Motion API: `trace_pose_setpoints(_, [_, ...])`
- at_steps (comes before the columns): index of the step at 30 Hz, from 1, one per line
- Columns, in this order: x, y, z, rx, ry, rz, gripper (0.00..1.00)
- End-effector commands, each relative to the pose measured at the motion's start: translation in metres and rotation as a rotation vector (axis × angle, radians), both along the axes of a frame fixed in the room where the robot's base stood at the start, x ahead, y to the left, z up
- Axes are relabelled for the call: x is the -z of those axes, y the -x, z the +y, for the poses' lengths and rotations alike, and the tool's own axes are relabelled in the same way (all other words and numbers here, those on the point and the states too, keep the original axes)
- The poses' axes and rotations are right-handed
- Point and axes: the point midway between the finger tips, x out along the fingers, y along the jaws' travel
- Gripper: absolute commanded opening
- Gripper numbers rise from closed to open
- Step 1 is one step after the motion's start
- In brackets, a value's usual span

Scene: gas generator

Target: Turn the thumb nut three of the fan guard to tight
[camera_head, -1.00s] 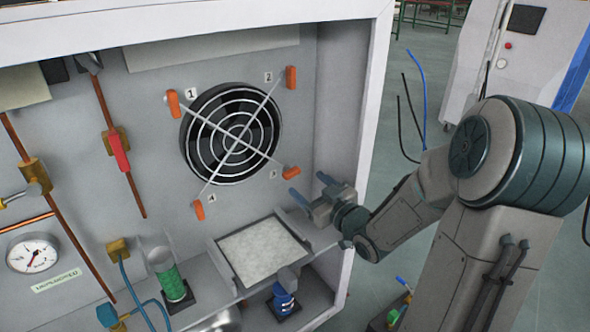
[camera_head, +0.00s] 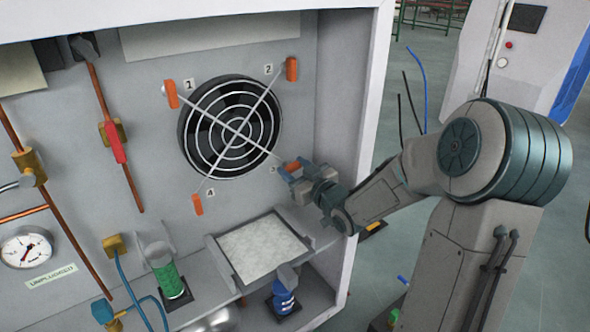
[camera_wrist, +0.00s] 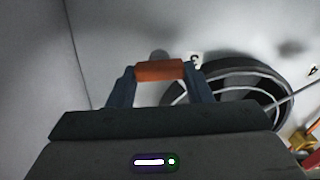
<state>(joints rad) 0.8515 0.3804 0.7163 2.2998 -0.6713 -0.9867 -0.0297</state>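The fan guard (camera_head: 232,128) is a round wire grille with crossed bars over a black fan on the grey panel. Thumb nut three (camera_head: 292,165) is the orange nut at its lower right, beside the label 3, partly hidden by my gripper. My gripper (camera_head: 291,174) is at this nut, its blue-grey fingers apart. In the wrist view, the orange nut (camera_wrist: 160,70) lies crosswise between the fingertips, its ends close to both. I cannot tell whether they touch it. The other orange nuts are at label 1 (camera_head: 171,94), label 2 (camera_head: 291,69) and label 4 (camera_head: 197,204).
The cabinet's right side wall (camera_head: 345,110) is close to my gripper. Below is a tray with a pale filter panel (camera_head: 262,252), with a blue-capped bottle (camera_head: 284,298) under it. A green-filled cylinder (camera_head: 171,279) stands left of the tray.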

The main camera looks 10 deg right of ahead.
Motion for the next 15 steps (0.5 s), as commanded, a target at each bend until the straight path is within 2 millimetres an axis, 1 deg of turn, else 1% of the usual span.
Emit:
trace_pose_setpoints(8, [-0.0011, 0.0002, -0.0001, 0.000, -0.025, 0.011, 0.23])
trace_pose_setpoints(15, [-0.0032, 0.0002, -0.0004, -0.002, -0.136, 0.060, 0.23])
